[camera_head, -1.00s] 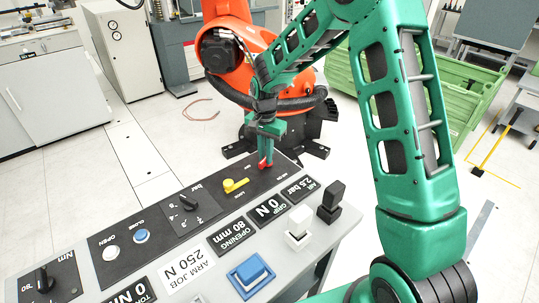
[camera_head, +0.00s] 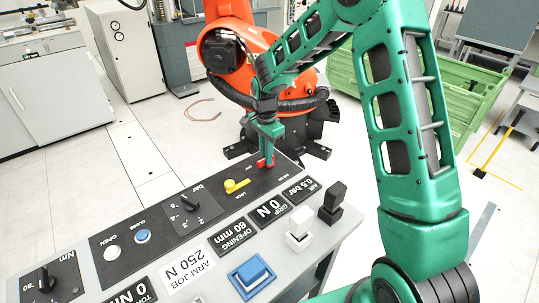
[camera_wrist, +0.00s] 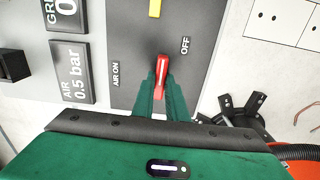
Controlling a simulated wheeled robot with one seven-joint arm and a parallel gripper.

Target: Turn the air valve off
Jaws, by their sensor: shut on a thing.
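The red air valve lever (camera_wrist: 162,72) is on the dark panel (camera_wrist: 205,20), between the labels "AIR ON" (camera_wrist: 116,75) and "OFF" (camera_wrist: 185,45). In the wrist view it points mostly up the picture, between the two labels. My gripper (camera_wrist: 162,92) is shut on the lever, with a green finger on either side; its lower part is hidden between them. In the head view my gripper (camera_head: 268,150) reaches down onto the red lever (camera_head: 265,163) at the console's far end. The AIR display (camera_wrist: 68,90) reads 0.5 bar.
A yellow lever (camera_head: 237,186) marked "LOCK" is close to the valve. White (camera_head: 298,234) and black (camera_head: 332,203) switches stand on the grey console near my arm. An orange robot (camera_head: 240,55) stands just behind the console's far end.

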